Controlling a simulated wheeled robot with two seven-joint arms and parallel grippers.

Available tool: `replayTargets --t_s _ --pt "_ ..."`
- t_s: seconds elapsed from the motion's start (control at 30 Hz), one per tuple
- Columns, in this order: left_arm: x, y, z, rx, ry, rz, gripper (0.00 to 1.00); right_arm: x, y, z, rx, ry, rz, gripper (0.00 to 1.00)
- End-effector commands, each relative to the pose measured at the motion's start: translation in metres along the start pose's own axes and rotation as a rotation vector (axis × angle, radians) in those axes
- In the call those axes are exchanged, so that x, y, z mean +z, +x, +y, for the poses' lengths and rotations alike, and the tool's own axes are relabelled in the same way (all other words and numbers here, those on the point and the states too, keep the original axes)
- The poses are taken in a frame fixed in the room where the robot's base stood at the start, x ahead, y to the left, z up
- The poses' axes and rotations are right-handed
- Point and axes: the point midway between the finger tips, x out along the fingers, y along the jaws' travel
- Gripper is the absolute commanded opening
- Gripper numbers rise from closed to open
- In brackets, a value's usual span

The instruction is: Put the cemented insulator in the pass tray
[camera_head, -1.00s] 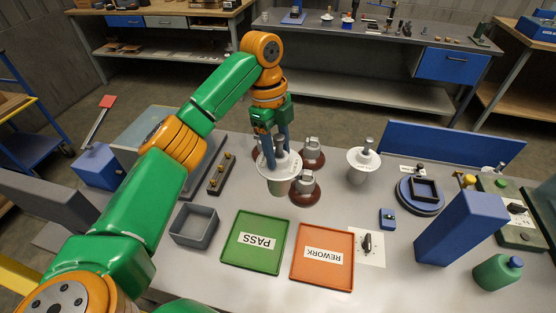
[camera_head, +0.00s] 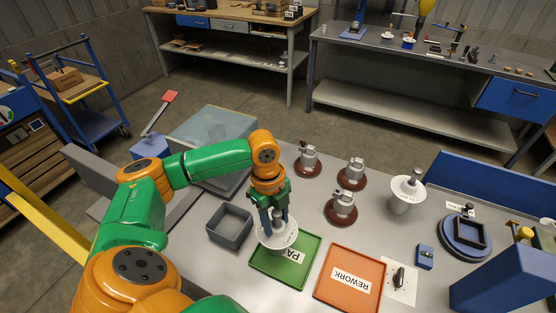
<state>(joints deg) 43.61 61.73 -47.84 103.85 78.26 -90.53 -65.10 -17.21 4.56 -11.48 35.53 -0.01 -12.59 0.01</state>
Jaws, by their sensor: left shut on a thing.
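My left gripper (camera_head: 274,216) is shut on a white insulator (camera_head: 277,238) with a grey metal cap. The insulator is upright at the upper left part of the green pass tray (camera_head: 297,274) and hides that corner and part of the label. I cannot tell if its base touches the tray. A similar white insulator (camera_head: 407,192) stands upright at the right of the table. Several brown insulators with grey caps, one of them near the middle (camera_head: 341,209), stand behind the trays. My right gripper is not in view.
The orange rework tray (camera_head: 350,282) lies right of the pass tray. A knob plate (camera_head: 398,280), a blue button box (camera_head: 425,257) and a round blue fixture (camera_head: 464,240) are at the right.

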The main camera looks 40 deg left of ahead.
Motion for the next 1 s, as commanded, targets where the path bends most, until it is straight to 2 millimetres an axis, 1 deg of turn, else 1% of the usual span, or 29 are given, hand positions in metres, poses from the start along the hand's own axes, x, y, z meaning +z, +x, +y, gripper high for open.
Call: replayTargets --t_s 0.17,0.2,0.3,0.57,0.67,0.77,1.0 --pt "0.000 0.000 -0.001 -0.003 0.000 0.000 0.00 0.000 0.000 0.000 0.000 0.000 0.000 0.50" --pt "0.000 0.001 0.000 0.000 0.000 0.000 0.56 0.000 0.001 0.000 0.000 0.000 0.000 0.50" --pt "0.000 0.001 0.000 0.000 0.000 0.000 0.81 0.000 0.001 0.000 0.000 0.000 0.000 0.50" --pt "0.000 0.000 -0.001 -0.001 0.000 0.000 0.81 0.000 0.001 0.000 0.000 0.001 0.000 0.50" --pt "0.000 -0.005 -0.001 -0.002 -0.001 0.000 0.81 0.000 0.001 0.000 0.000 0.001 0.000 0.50" --pt "0.000 -0.023 -0.002 -0.005 -0.001 -0.001 0.81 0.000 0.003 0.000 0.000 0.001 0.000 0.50" --pt "0.000 -0.087 -0.002 -0.007 0.000 0.001 0.81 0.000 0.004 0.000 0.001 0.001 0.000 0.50"
